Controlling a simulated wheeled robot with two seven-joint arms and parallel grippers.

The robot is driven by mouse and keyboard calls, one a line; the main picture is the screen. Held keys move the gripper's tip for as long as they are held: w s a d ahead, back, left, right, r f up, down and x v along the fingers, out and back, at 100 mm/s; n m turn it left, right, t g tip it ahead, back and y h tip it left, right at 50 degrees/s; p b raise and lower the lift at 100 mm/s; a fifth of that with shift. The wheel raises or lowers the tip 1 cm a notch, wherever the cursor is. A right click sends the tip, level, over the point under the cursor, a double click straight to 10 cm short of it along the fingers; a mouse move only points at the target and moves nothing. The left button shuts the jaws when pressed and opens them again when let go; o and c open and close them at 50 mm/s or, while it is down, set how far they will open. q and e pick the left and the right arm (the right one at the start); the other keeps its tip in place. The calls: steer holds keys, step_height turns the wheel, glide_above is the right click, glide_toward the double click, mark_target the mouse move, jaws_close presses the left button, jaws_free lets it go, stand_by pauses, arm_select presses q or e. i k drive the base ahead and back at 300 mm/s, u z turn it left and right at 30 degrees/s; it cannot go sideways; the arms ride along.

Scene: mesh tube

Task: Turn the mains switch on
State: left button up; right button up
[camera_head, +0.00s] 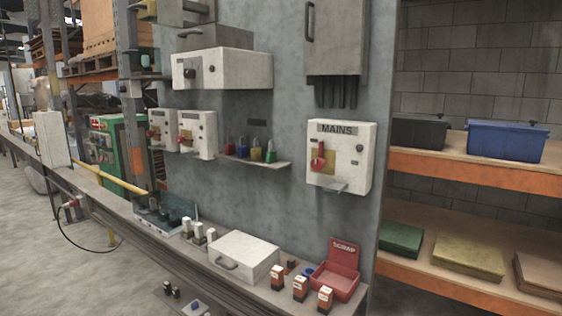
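The mains switch box (341,157) is a white box labelled MAINS, mounted on the grey wall panel right of centre. Its red handle (318,157) sits on the left of the box front, over a yellow patch, and looks roughly upright. I cannot tell its on or off position from here. A small grey tab or plate (334,184) sticks out at the bottom of the box. Neither of my grippers is in the head view.
A bench (215,257) below the panel holds a white case (244,256), a red SCRAP bin (337,268) and several small orange-and-white boxes. A shelf with coloured padlocks (256,159) is left of the mains box. Orange-edged shelving (470,176) stands at the right.

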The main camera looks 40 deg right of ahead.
mark_target(317, 164)
steer(key=z, duration=0.5)
steer(key=i, duration=0.9)
steer(key=z, duration=0.75)
